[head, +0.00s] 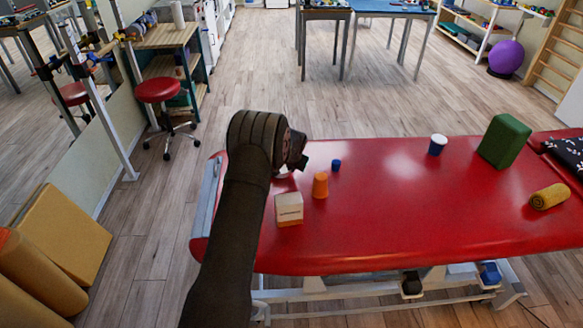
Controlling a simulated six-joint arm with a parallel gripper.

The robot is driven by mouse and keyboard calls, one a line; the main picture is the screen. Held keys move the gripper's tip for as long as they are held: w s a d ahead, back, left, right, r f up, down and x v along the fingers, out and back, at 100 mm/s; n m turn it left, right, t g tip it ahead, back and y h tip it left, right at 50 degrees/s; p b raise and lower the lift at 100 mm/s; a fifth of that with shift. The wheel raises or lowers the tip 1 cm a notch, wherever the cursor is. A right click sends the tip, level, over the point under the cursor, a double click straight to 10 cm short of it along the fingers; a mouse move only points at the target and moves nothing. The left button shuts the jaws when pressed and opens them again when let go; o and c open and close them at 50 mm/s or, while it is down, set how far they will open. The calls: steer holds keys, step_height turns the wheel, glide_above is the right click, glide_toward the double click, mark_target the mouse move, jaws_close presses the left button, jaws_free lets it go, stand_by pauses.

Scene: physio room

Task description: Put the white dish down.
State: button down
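My arm reaches over the left end of the red treatment table (400,215). My gripper (301,163) is above the tabletop, turned away from the camera, and my wrist hides most of it. A small white piece, which looks like part of the white dish (283,174), shows just below my gripper. The rest of it is hidden behind my arm. I cannot tell whether my fingers hold it, or whether it touches the table.
Near my gripper stand a white-and-tan box (289,209), an orange cup (320,186) and a small blue object (336,165). Farther right are a blue-and-white cup (437,145), a green block (503,142) and a yellow roll (549,196). The table's middle is clear.

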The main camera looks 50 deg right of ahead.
steer(key=c, duration=1.6)
jaws_free()
steer(key=shift+c, duration=0.2)
steer(key=v, duration=1.2)
steer(key=x, duration=1.2)
steer(key=shift+f, duration=0.2)
steer(key=shift+r, duration=1.5)
